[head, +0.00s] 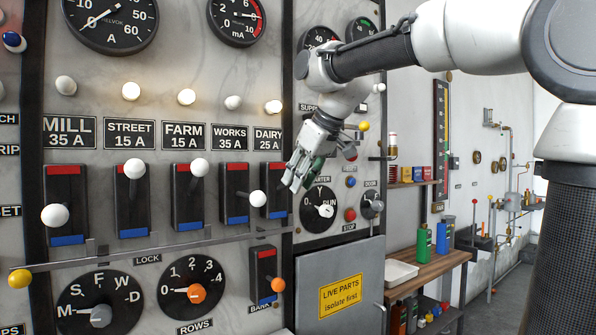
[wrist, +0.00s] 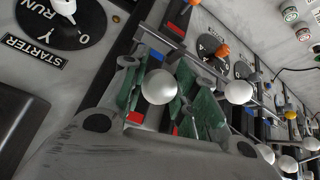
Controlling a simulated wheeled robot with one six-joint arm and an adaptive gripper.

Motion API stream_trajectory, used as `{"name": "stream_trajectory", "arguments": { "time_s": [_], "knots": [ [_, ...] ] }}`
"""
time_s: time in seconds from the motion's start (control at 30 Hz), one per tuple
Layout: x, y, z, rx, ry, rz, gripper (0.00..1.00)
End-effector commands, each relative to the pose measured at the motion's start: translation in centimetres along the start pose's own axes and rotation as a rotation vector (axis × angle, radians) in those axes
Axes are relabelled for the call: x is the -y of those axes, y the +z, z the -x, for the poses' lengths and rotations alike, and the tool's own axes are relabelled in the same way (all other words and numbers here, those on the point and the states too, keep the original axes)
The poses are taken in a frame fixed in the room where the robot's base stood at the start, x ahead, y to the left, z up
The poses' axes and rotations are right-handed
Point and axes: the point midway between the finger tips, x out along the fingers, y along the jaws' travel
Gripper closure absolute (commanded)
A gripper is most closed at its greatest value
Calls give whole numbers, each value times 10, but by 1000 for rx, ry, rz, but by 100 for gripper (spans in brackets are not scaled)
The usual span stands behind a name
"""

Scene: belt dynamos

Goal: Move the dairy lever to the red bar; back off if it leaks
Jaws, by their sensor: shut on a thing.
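My gripper (head: 299,172) is in front of the dairy switch plate (head: 278,190), which has a red bar (head: 278,167) at its top and a blue bar at its bottom. In the wrist view its green-padded fingers (wrist: 165,92) are shut around the white ball of the dairy lever (wrist: 159,87). In the head view my gripper hides that ball. How far the lever is tilted is hard to tell. The dairy label (head: 268,138) and its glowing lamp (head: 273,106) are above. The mA dial (head: 237,15) has a red arc; its needle is too small to read surely.
The works lever ball (head: 257,198) is close left of my gripper, also beside the fingers in the wrist view (wrist: 238,92). The rail (head: 170,247) runs below the levers. The starter dial (head: 322,209) is to the right, the bank knob (head: 278,285) below.

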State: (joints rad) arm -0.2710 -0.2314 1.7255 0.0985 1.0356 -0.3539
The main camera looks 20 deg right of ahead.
Motion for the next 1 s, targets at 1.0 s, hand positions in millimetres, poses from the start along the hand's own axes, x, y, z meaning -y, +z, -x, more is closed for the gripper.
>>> {"name": "stream_trajectory", "arguments": {
  "time_s": [1.0],
  "knots": [
    [7, 33, -33, -129, 35, 8, 100]
  ]
}}
